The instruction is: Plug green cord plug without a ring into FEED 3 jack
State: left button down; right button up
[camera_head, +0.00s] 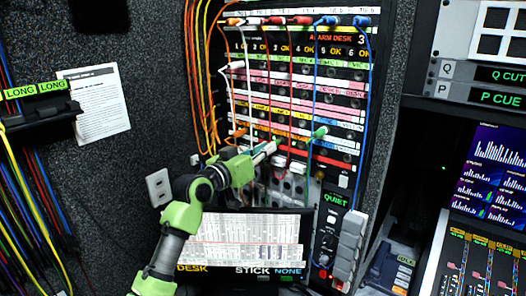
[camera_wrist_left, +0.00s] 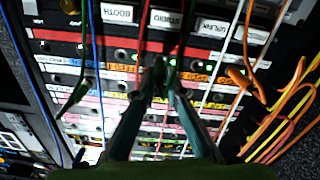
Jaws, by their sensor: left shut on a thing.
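My left gripper (camera_head: 273,146) is in front of the lower middle rows of the patch panel (camera_head: 345,142). In the left wrist view its two fingers (camera_wrist_left: 160,88) close on a small dark green plug (camera_wrist_left: 159,70), with a green cord running up the picture from it. Another green plug (camera_head: 320,132) sits at the panel to the right of the gripper; it also shows at left in the left wrist view (camera_wrist_left: 76,95). I cannot make out a ring on either plug. The FEED 3 label is too small to read. My right gripper is not in view.
Red, white, blue and orange cords hang across the panel, close around the gripper. A white plug (camera_head: 232,66) is at the upper left rows. Below are a screen (camera_head: 245,240) and a QUIET control box (camera_head: 330,230). A cord holder (camera_head: 38,108) hangs at left.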

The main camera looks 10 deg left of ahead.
pick_arm(q)
jog(key=shift+w+d, duration=0.25)
jog(key=shift+w, duration=0.2)
jog(key=shift+w, duration=0.1)
jog(key=c, duration=2)
grip_release()
jog(key=shift+w+d, duration=0.1)
jog(key=v, duration=1.2)
